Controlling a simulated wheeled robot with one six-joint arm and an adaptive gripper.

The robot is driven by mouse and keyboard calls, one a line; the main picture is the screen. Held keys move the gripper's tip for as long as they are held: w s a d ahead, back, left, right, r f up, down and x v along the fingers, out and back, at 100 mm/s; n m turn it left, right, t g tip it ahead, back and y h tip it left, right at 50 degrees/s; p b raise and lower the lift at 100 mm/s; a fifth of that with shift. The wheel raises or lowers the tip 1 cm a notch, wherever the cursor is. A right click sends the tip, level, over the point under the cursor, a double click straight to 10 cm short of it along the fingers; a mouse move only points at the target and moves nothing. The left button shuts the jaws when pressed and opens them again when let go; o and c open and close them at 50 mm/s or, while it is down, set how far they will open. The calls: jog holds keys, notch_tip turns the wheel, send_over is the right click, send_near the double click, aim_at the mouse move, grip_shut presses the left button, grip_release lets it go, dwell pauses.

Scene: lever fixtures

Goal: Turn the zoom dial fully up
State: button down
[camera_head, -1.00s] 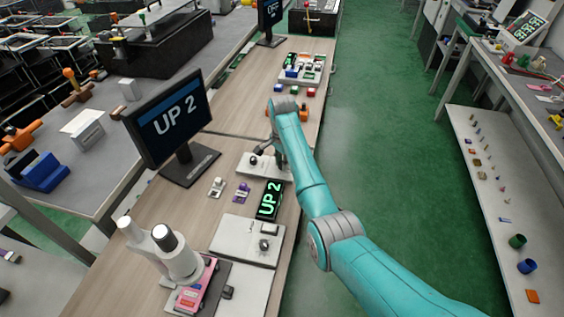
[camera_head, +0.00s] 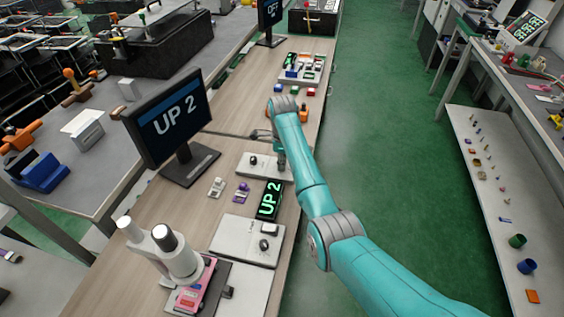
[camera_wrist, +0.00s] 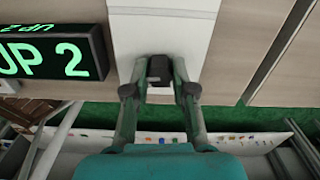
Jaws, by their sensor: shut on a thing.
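My gripper (camera_wrist: 160,88) points down at a pale panel (camera_wrist: 163,25) and its fingers are shut on a dark dial (camera_wrist: 160,68) near the panel's edge. In the head view, the same pale panel (camera_head: 262,173) lies on the wooden bench, and my arm hides the dial and most of the gripper. A small black knob (camera_head: 253,160) sits at the panel's left. The green-lit display box (camera_head: 269,200) beside the panel reads "UP 2"; it also shows in the wrist view (camera_wrist: 52,56). The black monitor (camera_head: 172,120) also reads "UP 2". No label naming the dial is legible.
A second pale panel (camera_head: 246,241) with dark knobs lies nearer, beside a white microscope-like device (camera_head: 178,258). Small purple (camera_head: 241,192) and pale (camera_head: 217,187) parts lie left of the display. The green aisle to the right is clear.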

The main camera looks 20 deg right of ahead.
jog(key=shift+m, duration=0.6)
jog(key=c, duration=1)
grip_release()
jog(key=shift+o, duration=0.2)
jog(key=shift+r, duration=3.75)
